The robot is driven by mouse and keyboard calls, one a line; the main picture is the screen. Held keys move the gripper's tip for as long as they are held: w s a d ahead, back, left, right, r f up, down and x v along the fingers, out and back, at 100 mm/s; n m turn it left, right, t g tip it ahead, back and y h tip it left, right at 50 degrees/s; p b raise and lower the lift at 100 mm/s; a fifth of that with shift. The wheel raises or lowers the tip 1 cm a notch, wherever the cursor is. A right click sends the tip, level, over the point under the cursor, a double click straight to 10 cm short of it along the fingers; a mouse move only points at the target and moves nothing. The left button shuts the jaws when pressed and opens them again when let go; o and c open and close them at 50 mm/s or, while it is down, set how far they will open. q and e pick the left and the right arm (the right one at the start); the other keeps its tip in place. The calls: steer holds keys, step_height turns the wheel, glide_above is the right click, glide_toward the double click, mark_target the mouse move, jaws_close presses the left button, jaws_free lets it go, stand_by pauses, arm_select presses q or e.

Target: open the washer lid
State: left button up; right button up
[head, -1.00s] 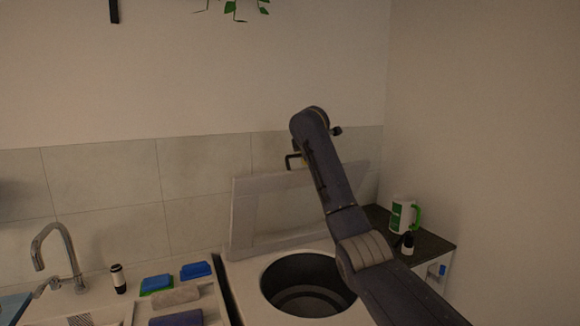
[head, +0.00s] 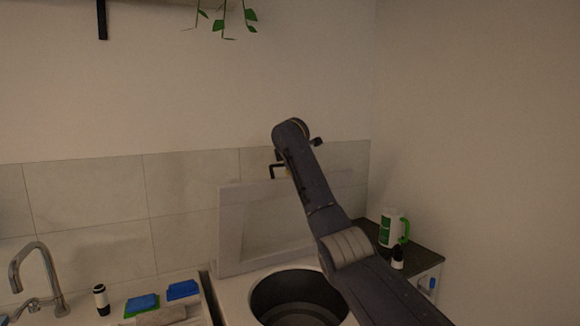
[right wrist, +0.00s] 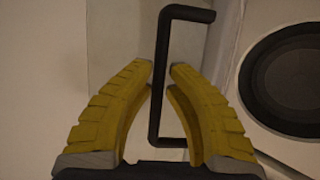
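The washer lid (head: 240,225) stands raised and nearly upright against the tiled wall in the head view. The round drum opening (head: 298,300) shows uncovered in front of it, and also at the right in the right wrist view (right wrist: 295,80). The lid's dark bar handle (head: 277,171) is at its top edge. In the right wrist view the handle (right wrist: 157,95) passes between the yellow fingers of my right gripper (right wrist: 161,66), which stand apart with narrow gaps beside the bar. In the head view my right arm hides most of that gripper. My left gripper is not in view.
A white and green jug (head: 391,229) and a small dark bottle (head: 397,258) stand on the counter at the right. At the left are a faucet (head: 40,265), a small bottle (head: 101,299) and blue sponges (head: 183,290). The wall is close behind the lid.

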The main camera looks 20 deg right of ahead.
steer(key=o, duration=0.4)
steer(key=shift+r, duration=0.1)
steer(key=v, duration=1.2)
stand_by(0.3)
